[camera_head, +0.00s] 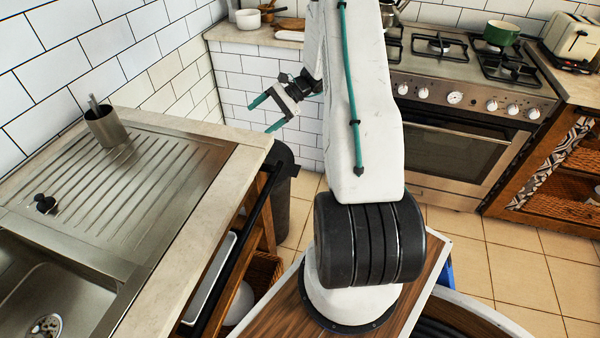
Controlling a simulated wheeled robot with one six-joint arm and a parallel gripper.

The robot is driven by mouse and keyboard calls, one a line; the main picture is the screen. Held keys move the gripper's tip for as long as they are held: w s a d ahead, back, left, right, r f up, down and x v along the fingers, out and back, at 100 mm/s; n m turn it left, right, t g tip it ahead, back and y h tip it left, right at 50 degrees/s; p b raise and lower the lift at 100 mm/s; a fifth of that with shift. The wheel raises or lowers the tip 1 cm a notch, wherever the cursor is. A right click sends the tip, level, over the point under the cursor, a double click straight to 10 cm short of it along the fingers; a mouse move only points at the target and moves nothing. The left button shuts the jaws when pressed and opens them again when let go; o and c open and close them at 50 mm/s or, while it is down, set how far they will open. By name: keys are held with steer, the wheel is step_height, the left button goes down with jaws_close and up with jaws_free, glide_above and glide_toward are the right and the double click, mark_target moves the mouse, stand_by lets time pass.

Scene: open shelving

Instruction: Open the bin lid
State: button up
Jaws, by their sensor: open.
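The bin (283,188) is a dark container standing on the tiled floor, between the sink counter and the stove side. Its upper left part is hidden behind the counter's corner, and I cannot tell from here whether its lid is raised. My gripper (267,115) is open and empty, with two green fingers pointing left. In the picture it is above the bin, in front of the white tiled wall, and apart from the bin.
The sink counter (190,205) is at the left, with a metal cup (104,126) on its drainer. The stove (455,110) holds a green pot (501,33). A toaster (572,42) stands at the right. The tiled floor (520,260) is clear at the right.

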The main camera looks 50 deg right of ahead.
steer(key=s+d+f+m+t+h, duration=0.2)
steer(key=s+d+f+m+t, duration=0.25)
steer(key=f, duration=0.55)
steer(key=s+d+f+m+t+h, duration=0.1)
steer(key=s+d+f+m+t, duration=0.3)
steer(key=f, duration=0.6)
steer(key=s+d+f+m+t+h, duration=0.25)
steer(key=s+d+f+m, duration=0.2)
steer(key=f, duration=0.65)
steer(key=x, duration=0.7)
steer(key=shift+w+r+y, duration=0.2)
steer(key=shift+r+y, duration=0.05)
steer(key=shift+y, duration=0.2)
steer(key=c, duration=1.4)
steer(key=shift+d+r, duration=0.1)
